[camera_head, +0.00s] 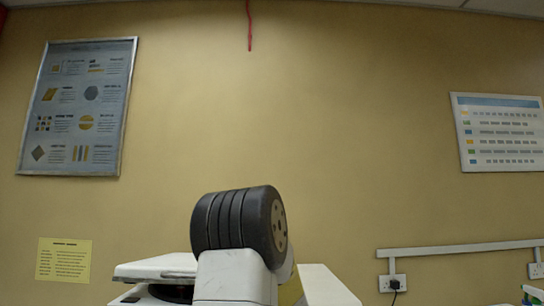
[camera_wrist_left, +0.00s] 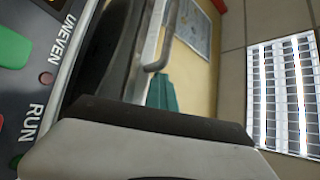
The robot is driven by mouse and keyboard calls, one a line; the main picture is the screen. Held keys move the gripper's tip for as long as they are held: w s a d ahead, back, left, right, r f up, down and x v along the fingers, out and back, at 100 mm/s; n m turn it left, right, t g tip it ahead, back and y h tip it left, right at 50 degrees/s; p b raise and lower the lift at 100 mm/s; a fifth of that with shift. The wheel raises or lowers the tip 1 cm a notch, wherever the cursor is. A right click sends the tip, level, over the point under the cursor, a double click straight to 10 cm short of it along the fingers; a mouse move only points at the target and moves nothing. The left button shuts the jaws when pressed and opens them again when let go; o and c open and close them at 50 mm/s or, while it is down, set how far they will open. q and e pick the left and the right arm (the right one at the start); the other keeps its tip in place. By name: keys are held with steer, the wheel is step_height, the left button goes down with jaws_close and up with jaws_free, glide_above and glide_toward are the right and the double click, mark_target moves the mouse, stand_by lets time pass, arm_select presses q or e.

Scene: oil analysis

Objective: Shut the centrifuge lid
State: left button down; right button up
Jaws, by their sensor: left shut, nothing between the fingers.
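The centrifuge shows in the head view as a white lid-like slab (camera_head: 155,268) at the lower left, with a dark gap under it. My arm covers its right part, so I cannot tell how far the lid is open. In the left wrist view, the centrifuge's control panel (camera_wrist_left: 35,85) is at the left, with the words UNEVEN and RUN and a green button. A dark surface lies beside it. My left gripper (camera_wrist_left: 150,115) is shut and empty at the bottom of the wrist view, close to the panel. My right gripper is out of view.
A wall rail with a socket and plug (camera_head: 392,283) is at the lower right. Posters hang on the tan wall. A grey bar (camera_wrist_left: 165,45) and a teal object (camera_wrist_left: 161,92) lie beyond the gripper in the wrist view. A ceiling light (camera_wrist_left: 283,95) shows at the right.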

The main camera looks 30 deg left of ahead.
arm_select(q)
steer(key=shift+a+f, duration=0.1)
steer(key=shift+f, duration=0.25)
